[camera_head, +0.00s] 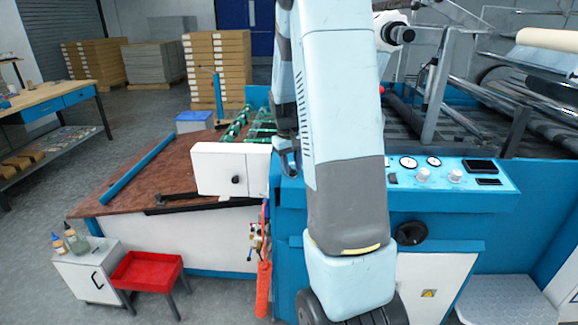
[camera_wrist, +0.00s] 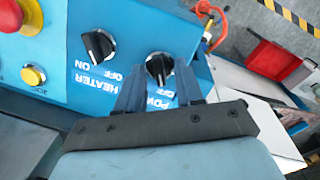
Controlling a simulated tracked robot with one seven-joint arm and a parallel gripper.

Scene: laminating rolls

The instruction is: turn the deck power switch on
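The deck power switch (camera_wrist: 160,66) is a black rotary knob on a blue panel in the wrist view. The upside-down label beside it is partly covered, with "POW" and "OFF" readable. A pale pointer line shows on the knob, but I cannot tell its exact setting. My gripper (camera_wrist: 160,76) is open, with one finger on each side of the knob. I cannot tell whether the fingers touch it. In the head view my arm hides the gripper and the switch.
A similar heater knob (camera_wrist: 98,46) sits left of the power knob. Beyond it are a yellow button (camera_wrist: 33,75) and a red button on yellow (camera_wrist: 10,15). A red tray table (camera_head: 147,270) stands on the floor. An orange hose (camera_head: 263,288) hangs beside the machine.

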